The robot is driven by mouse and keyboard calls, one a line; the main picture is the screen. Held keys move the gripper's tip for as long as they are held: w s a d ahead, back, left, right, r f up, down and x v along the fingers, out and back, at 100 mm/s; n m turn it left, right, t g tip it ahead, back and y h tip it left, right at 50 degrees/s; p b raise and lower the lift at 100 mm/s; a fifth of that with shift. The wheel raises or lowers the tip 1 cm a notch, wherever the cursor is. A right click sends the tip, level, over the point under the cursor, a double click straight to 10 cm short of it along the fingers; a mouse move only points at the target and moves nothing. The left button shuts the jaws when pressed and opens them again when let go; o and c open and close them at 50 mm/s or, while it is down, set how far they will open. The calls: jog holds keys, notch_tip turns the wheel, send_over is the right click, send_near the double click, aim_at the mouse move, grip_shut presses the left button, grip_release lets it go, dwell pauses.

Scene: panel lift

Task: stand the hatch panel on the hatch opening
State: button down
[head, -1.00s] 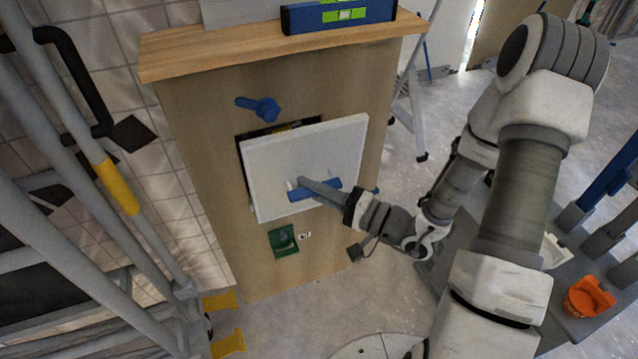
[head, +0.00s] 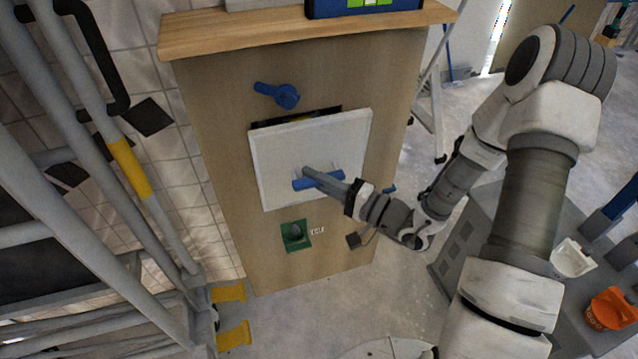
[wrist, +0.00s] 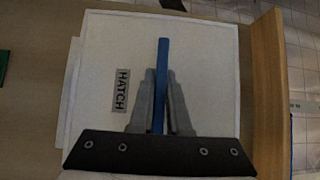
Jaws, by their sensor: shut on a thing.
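The white hatch panel (head: 340,145) stands upright in front of the wooden cabinet face and covers most of the hatch opening (head: 297,116). Only a dark strip of the opening shows above the panel's top edge. My gripper (head: 310,175) is shut on the panel's blue handle (head: 319,183). In the wrist view my gripper's fingers (wrist: 160,100) sit on both sides of the blue handle (wrist: 162,60), and the panel (wrist: 205,60) carries a HATCH label. Whether the panel's lower edge touches the opening is hidden.
A blue turn latch (head: 280,95) is above the opening, and a green fitting (head: 296,235) is below it. A wooden ledge (head: 300,25) with a blue level (head: 362,6) tops the cabinet. Scaffold rails (head: 110,130) stand at the left. An orange container (head: 612,308) is at the lower right.

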jog(key=w+a+f, duration=0.1)
jog(key=w+a, duration=0.1)
jog(key=w, duration=0.6)
jog(key=shift+a+b, duration=0.15)
jog(key=shift+b, duration=0.25)
jog(key=shift+w+a+r+m+p, duration=0.1)
jog(key=shift+w+r+m+p, duration=0.15)
jog(key=shift+p, duration=0.4)
jog(key=shift+w+f+b, duration=0.1)
jog(key=shift+f+b, duration=1.4)
jog(key=shift+b, duration=0.95)
dwell(2.1)
dwell(0.5)
jog(key=c, duration=0.8)
grip_release()
jog(key=shift+f, duration=0.15)
